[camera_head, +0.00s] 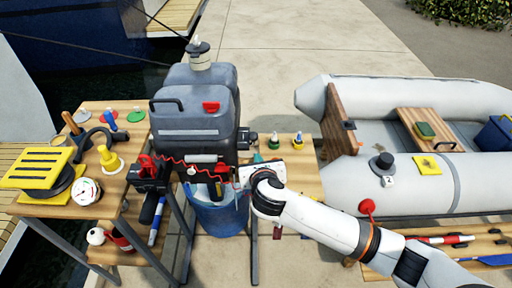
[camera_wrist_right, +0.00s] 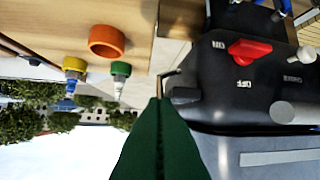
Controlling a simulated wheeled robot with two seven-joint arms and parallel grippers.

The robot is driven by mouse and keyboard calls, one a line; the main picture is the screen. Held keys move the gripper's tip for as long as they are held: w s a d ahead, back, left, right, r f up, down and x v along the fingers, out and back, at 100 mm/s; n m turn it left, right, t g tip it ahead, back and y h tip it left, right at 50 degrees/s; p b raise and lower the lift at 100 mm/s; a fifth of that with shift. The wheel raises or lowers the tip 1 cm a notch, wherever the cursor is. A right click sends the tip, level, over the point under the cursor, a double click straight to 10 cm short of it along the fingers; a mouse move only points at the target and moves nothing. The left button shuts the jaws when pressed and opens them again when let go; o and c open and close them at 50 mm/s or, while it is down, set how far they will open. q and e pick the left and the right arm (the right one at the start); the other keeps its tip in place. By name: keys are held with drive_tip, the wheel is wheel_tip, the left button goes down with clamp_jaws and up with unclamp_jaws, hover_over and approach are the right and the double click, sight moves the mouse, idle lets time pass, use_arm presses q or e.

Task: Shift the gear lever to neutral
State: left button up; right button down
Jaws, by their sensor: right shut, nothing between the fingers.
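The outboard motor (camera_head: 195,125) stands upright left of centre in the head view, with a dark grey cowl. The right wrist view shows its black casing (camera_wrist_right: 240,105) close up, with a red switch (camera_wrist_right: 249,50) and a grey knob (camera_wrist_right: 283,112). A short dark lever-like piece (camera_wrist_right: 184,96) sticks out from the casing's side; I cannot tell its setting or be sure it is the gear lever. My right gripper (camera_wrist_right: 160,104) is shut and empty, its green fingers just beside that piece; contact is unclear. In the head view my right wrist hides the fingers. My left gripper is out of view.
A blue bucket (camera_head: 218,215) stands under the motor. A wooden bench (camera_head: 50,207) with tools is at the left; another wooden top with small bottles (camera_head: 274,141) is right of the motor. A grey inflatable boat (camera_head: 395,180) lies at the right. An orange ring (camera_wrist_right: 107,41) lies nearby.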

sight(256, 134)
drive_tip(key=shift+w+a+r, duration=0.1)
drive_tip(key=shift+w+r, duration=0.15)
drive_tip(key=shift+w, duration=0.3)
drive_tip(key=shift+w+a+r, duration=0.1)
drive_tip(key=shift+w+r, duration=0.15)
drive_tip(key=shift+w, duration=0.35)
drive_tip(key=shift+w+a+r, duration=0.1)
drive_tip(key=shift+w+r, duration=0.15)
drive_tip(key=shift+w, duration=0.3)
drive_tip(key=shift+r+p, duration=0.1)
drive_tip(key=shift+p, duration=0.25)
